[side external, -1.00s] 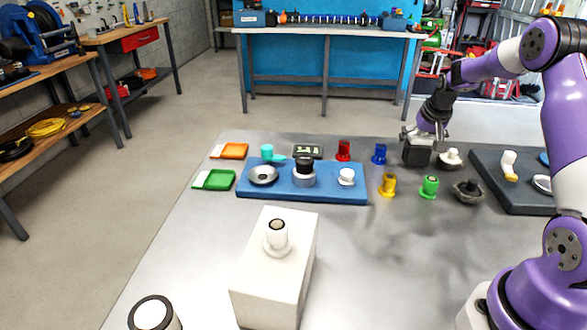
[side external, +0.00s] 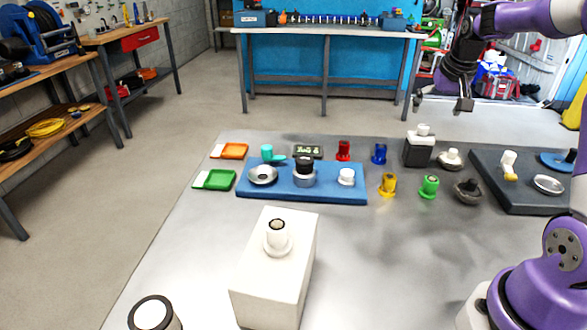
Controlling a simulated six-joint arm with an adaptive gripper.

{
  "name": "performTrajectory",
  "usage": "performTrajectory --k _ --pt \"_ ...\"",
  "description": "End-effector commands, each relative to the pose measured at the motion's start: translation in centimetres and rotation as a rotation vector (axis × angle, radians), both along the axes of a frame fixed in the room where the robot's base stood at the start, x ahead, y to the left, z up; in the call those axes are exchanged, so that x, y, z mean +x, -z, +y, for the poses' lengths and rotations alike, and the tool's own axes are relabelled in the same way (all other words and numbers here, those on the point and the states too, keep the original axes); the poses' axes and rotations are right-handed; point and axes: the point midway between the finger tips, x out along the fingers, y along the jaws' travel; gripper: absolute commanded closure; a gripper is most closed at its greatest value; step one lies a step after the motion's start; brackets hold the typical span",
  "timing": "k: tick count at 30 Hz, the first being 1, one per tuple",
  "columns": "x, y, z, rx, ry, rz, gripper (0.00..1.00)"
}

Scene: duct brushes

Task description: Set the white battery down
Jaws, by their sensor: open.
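The white battery (side external: 422,131) looks like a small white piece seated upright at the top of a dark block (side external: 418,154) on the grey table. Whether it sits in the block or only on it is too small to tell. My gripper (side external: 442,100) is open and empty, its two fingers spread wide. It hangs above the battery and a little to the right in the picture, clear of it.
A blue tray (side external: 325,192) with a dish and jars stands left of the block. Red, blue, yellow and green pieces stand between. A dark tray (side external: 523,201) lies right. A white box (side external: 256,280) stands in front. The table's front middle is bare.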

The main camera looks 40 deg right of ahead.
Motion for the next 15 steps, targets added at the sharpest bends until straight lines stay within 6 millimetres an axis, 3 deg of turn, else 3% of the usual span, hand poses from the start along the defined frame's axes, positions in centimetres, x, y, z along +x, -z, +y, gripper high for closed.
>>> performTrajectory --k 4,7,9,12,15 --pt "0.0 -2.4 5.6 -0.015 -0.126 -0.016 0.0" --pt "-1.3 -3.9 11.9 -0.025 -0.275 -0.03 0.0" --pt "-2.9 -4.5 16.2 -0.033 -0.388 -0.043 0.0" --pt "-5.9 -4.3 21.0 -0.043 -0.537 -0.06 0.0" --pt "-8.5 -3.6 24.0 -0.048 -0.653 -0.073 0.0"
